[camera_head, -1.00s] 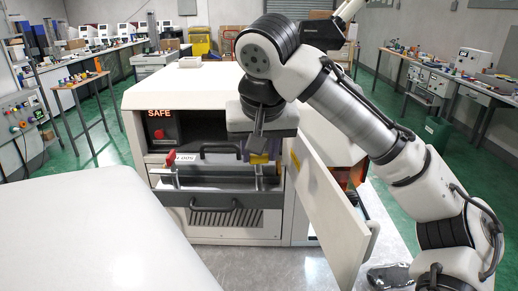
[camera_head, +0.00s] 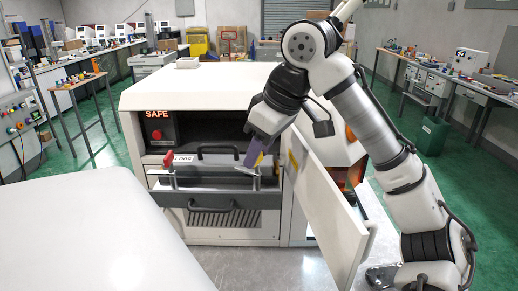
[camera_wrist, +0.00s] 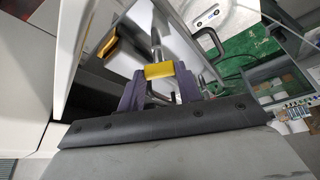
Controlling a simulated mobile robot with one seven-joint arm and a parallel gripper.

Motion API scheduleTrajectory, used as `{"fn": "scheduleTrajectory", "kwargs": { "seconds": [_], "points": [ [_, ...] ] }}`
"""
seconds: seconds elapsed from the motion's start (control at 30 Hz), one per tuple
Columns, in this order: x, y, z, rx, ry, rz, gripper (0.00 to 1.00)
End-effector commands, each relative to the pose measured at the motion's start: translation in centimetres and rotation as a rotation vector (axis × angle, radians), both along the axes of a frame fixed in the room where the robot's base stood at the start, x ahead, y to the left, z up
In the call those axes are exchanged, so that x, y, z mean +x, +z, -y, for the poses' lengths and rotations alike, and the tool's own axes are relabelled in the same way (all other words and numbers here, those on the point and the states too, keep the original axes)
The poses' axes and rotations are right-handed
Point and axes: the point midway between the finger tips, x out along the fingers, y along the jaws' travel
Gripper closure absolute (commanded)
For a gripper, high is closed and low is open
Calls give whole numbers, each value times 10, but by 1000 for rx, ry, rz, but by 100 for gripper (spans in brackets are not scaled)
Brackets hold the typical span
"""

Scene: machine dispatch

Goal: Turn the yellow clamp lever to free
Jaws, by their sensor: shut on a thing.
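The yellow clamp lever (camera_wrist: 158,70) shows in the wrist view as a yellow block on a metal rod. It sits between the purple fingers of my gripper (camera_wrist: 159,88), which are shut on it. In the head view my gripper (camera_head: 254,157) reaches down, tilted, at the right end of the clamp bar in the machine's front opening. There the lever is mostly hidden by the fingers.
The white machine (camera_head: 215,92) shows a lit SAFE sign (camera_head: 158,113). An open white door (camera_head: 327,200) stands close to the right of my gripper.

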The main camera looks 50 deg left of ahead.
Motion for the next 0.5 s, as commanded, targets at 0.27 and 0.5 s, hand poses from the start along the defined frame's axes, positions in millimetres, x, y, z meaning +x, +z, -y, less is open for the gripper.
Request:
{"fn": "scheduleTrajectory", "kwargs": {
  "seconds": [0.27, 0.5],
  "points": [
    [2, 1, -1, 1, 239, -1, 88],
    [2, 1, -1, 1, 395, 0, 88]
  ]
}}
